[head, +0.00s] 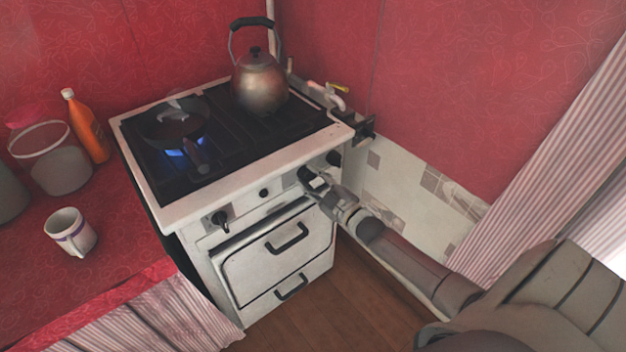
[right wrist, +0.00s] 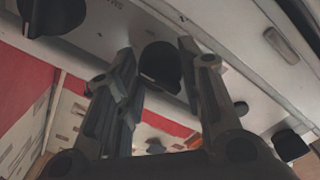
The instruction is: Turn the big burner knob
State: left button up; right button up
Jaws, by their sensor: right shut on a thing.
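The white stove (head: 180,210) stands in the corner with dark knobs along its front panel. My right gripper (head: 312,181) reaches the panel from the right and hides the knob it works on in the head view. In the right wrist view, a dark round knob (right wrist: 160,66) sits between the two fingers of the right gripper (right wrist: 160,75), which is shut on it. Other knobs are a left one (head: 220,218), a small one (head: 263,193) and a right one (head: 333,158). I cannot read which burner each knob serves. My left gripper is out of view.
A pan (head: 178,122) sits over a blue flame (head: 176,153). A kettle (head: 260,82) stands at the back right of the hob. Drawer handles (head: 287,239) stick out below the panel. A mug (head: 70,232) and an orange bottle (head: 85,125) stand on the left counter.

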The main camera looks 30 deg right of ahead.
dwell(0.3)
jog(key=o, duration=1)
jog(key=s, duration=0.8)
jog(key=s+d, duration=0.1)
jog(key=s, duration=0.3)
jog(key=shift+f, duration=0.1)
